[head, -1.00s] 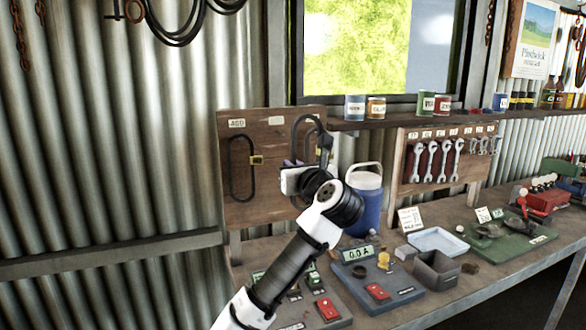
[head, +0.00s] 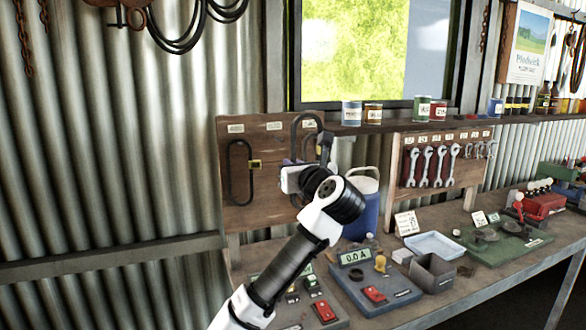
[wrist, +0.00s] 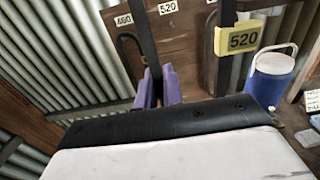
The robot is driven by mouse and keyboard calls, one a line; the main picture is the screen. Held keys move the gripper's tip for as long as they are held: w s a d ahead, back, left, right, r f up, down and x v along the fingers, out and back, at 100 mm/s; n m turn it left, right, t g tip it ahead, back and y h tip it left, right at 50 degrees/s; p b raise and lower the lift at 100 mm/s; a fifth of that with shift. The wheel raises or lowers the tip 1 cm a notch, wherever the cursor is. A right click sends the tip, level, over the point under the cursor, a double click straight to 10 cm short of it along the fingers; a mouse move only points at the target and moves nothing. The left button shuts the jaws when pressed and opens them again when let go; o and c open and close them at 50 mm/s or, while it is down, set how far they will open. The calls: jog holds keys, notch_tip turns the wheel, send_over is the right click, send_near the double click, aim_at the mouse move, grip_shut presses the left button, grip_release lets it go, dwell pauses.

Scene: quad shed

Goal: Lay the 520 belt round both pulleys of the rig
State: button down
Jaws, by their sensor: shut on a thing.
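The 520 belt (head: 307,116) is a black loop in front of the brown pegboard (head: 262,205), partly behind my arm. In the wrist view one strand of the belt (wrist: 144,38) runs up from between my purple fingertips, and the other strand carries a yellow 520 tag (wrist: 240,39). My gripper (wrist: 158,90) is shut on the near left strand. In the head view my gripper (head: 290,178) is mostly hidden by my wrist. A blue rig board (head: 372,292) with a 0.0 A display stands on the bench; I cannot make out the two pulleys clearly.
A second tagged belt (head: 238,172) hangs at the board's left. A blue and white cooler (head: 364,205) stands right behind my wrist. Jars line the shelf above.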

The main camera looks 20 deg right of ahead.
jog(key=s, duration=0.8)
jog(key=shift+s+b, duration=0.35)
jog(key=shift+b, duration=0.1)
dwell(0.3)
jog(key=shift+d, duration=0.1)
dwell(0.3)
